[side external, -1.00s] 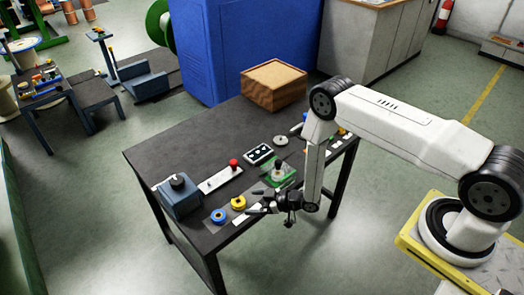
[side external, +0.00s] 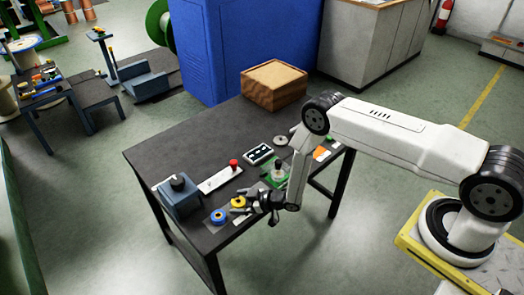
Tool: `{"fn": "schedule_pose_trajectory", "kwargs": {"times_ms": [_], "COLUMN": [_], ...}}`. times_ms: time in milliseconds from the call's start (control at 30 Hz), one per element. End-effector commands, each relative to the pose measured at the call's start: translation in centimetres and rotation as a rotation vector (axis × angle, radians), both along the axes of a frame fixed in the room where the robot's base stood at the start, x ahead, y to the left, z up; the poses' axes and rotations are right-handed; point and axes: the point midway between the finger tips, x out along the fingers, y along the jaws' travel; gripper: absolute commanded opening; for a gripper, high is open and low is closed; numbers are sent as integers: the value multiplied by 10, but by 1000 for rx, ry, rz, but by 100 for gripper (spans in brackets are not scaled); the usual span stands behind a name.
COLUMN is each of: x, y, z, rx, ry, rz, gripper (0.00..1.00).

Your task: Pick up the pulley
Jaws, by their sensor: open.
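Several small round parts lie on the dark table (side external: 190,135), and I cannot tell for sure which is the pulley. A yellow ring-shaped part (side external: 238,202) lies near the front edge. A blue one with a pale centre (side external: 218,216) lies to its left. A grey disc (side external: 281,140) lies further back. My gripper (side external: 247,207) is open, close to the right side of the yellow part. I see nothing held in it. Whether it touches the yellow part is too small to tell.
A blue-grey box with a black knob (side external: 180,197) stands at the table's left corner. A white plate with a red button (side external: 220,179), a dark panel (side external: 259,154) and a green fixture (side external: 276,176) stand behind. A wooden box (side external: 274,86) sits at the back.

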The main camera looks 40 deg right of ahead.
Motion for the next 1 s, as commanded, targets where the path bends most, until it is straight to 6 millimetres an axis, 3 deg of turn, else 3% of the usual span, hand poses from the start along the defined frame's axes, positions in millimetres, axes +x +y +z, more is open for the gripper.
{"fn": "schedule_pose_trajectory", "kwargs": {"times_ms": [667, 933, 967, 1000], "x": [5, 5, 5, 5], "y": [4, 4, 4, 4], "z": [-2, -2, -2, -2], "rx": [-1, -1, -1, 0], "ry": [1, 1, 1, 0], "rz": [0, 0, 0, 0], "gripper": [100, 14, 8, 7]}}
